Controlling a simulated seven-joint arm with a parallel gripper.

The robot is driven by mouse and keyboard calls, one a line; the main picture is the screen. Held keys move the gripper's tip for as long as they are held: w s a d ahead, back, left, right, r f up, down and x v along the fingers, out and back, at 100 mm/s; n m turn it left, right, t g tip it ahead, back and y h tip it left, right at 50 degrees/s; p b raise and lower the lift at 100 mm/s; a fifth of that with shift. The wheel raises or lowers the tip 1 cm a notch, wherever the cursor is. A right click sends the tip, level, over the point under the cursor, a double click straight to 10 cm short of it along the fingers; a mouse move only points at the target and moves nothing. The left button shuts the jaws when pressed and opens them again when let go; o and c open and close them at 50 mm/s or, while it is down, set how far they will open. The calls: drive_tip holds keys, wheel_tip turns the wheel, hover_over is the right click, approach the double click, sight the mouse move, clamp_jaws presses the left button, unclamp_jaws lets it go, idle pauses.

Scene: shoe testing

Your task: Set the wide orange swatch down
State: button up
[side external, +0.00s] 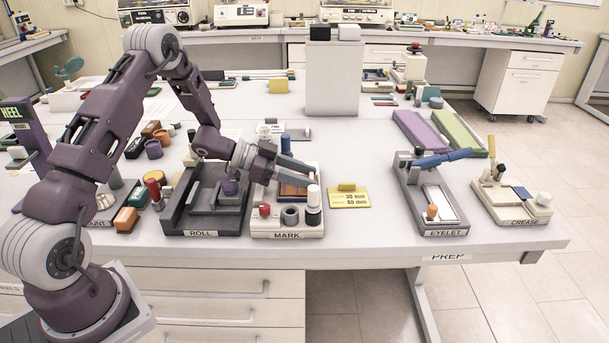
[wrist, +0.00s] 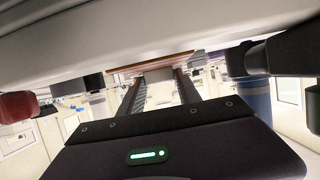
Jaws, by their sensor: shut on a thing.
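The orange swatch (side external: 293,189) shows as an orange patch at the MARK station (side external: 287,234), partly hidden by my gripper. My gripper (side external: 311,174) reaches in from the left, low and nearly level over the station. In the wrist view, my gripper (wrist: 158,82) is shut on a small grey block, which appears to be the swatch's grip. A thin orange-brown edge (wrist: 150,64) of the swatch lies just beyond the fingertips. I cannot tell whether the swatch touches the station.
A white-and-black bottle (side external: 313,207), a red-topped piece (side external: 265,211) and a grey ring (side external: 290,215) stand at the station's front. The ROLL station (side external: 204,221) is close on the left.

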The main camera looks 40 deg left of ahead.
drive_tip(key=shift+f, duration=0.15)
drive_tip(key=o, duration=1.3)
